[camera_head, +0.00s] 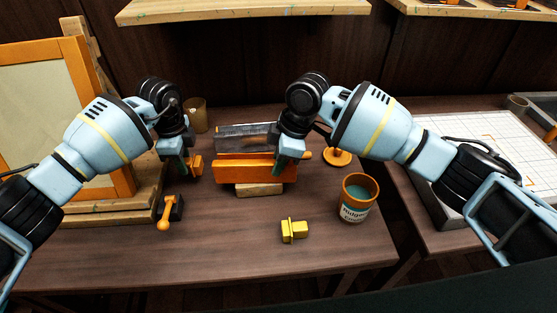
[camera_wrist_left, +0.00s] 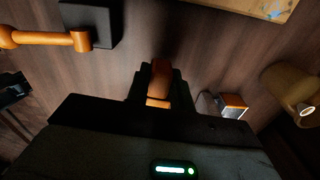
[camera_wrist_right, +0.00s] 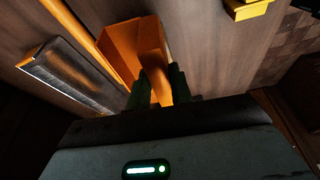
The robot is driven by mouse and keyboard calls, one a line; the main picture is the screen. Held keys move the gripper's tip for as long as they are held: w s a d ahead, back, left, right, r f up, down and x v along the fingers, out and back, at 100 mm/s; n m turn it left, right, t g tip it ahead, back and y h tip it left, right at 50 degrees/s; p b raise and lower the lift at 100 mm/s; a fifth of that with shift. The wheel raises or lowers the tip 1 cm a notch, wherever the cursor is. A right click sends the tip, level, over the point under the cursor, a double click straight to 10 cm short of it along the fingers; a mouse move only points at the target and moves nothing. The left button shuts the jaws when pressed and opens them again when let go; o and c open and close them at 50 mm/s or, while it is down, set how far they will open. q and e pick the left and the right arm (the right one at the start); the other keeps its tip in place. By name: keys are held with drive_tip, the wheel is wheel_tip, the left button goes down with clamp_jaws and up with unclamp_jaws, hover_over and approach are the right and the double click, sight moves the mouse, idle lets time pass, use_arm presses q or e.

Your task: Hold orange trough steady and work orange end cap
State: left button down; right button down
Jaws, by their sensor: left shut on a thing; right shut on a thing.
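The orange trough (camera_head: 240,170) lies across a pale wooden block (camera_head: 260,189) at the middle of the table. My right gripper (camera_head: 286,160) is shut on the trough near its right end. The right wrist view shows the trough (camera_wrist_right: 122,48) running into the jaws. My left gripper (camera_head: 190,168) is shut on a small orange piece (camera_head: 196,163), which looks like the end cap, left of the trough with a small gap between them. In the left wrist view this end cap (camera_wrist_left: 158,82) stands between the jaws. The fingers hide part of both held things.
A dark grey bar (camera_head: 242,138) lies behind the trough. An orange-handled lever (camera_head: 164,217) on a black base stands front left, a yellow piece (camera_head: 293,231) front centre, an orange-rimmed pot (camera_head: 357,199) right. An orange-framed screen (camera_head: 105,120) borders the left.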

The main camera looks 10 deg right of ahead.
sight(195, 161)
use_arm(q)
drive_tip(key=shift+d, duration=0.2)
use_arm(e)
drive_tip(key=shift+s+f, duration=0.1)
drive_tip(key=shift+f, duration=0.05)
use_arm(q)
drive_tip(key=shift+s+d, duration=0.1)
drive_tip(key=shift+d, duration=1.25)
drive_tip(key=shift+s+d, duration=0.1)
drive_tip(key=shift+d, duration=1.1)
use_arm(e)
drive_tip(key=shift+f, duration=0.1)
use_arm(q)
drive_tip(key=c, duration=1.1)
unclamp_jaws()
drive_tip(key=shift+c, duration=0.2)
drive_tip(key=shift+f, duration=0.1)
wheel_tip(195, 161, up, 12)
